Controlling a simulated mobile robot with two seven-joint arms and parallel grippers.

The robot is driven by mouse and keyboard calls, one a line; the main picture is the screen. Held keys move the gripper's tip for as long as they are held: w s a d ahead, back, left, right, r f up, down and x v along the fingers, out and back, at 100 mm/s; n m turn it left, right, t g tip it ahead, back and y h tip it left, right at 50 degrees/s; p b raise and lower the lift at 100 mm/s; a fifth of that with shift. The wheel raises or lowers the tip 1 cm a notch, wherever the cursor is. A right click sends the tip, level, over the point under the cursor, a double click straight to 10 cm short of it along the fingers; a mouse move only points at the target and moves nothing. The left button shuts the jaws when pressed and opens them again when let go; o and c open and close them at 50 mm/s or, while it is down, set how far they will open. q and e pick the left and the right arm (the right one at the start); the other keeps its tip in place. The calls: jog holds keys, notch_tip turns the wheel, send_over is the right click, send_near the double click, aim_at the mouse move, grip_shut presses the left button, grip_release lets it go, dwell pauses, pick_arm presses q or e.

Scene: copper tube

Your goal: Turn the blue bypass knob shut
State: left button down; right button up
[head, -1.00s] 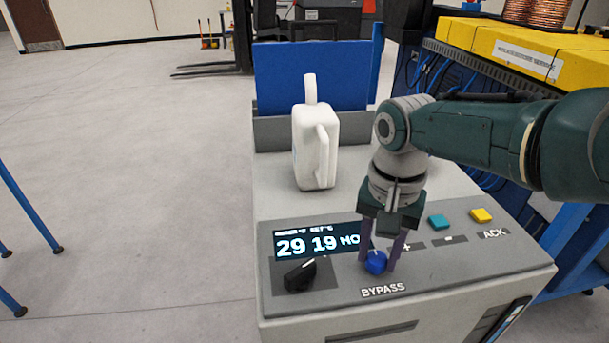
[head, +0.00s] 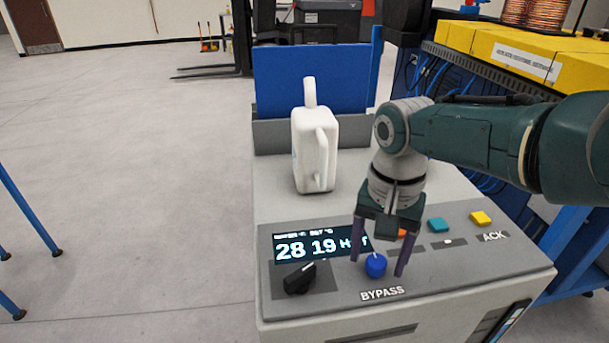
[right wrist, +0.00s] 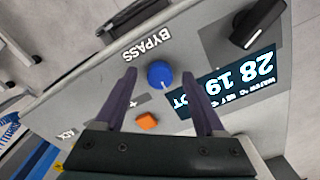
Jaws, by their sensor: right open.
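The blue bypass knob (head: 375,265) sits on the sloped grey panel (head: 440,270), above the BYPASS label. It also shows in the right wrist view (right wrist: 160,74), with a white pointer mark on it. My right gripper (head: 379,269) is open, with its purple fingers on either side of the knob and gaps showing between fingers and knob. In the right wrist view the gripper (right wrist: 160,78) has the knob between and slightly beyond its fingertips. My left gripper is not in view.
A black knob (head: 300,277) and a lit display (head: 312,244) reading 28 and 19 are left of the blue knob. Orange, teal (head: 437,225) and yellow (head: 480,218) buttons lie to the right. A white jug-like container (head: 315,150) stands behind the panel.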

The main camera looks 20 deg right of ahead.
aim_at(377, 260)
notch_tip(377, 260, up, 10)
jog(key=p, duration=0.5)
jog(key=shift+f, duration=0.1)
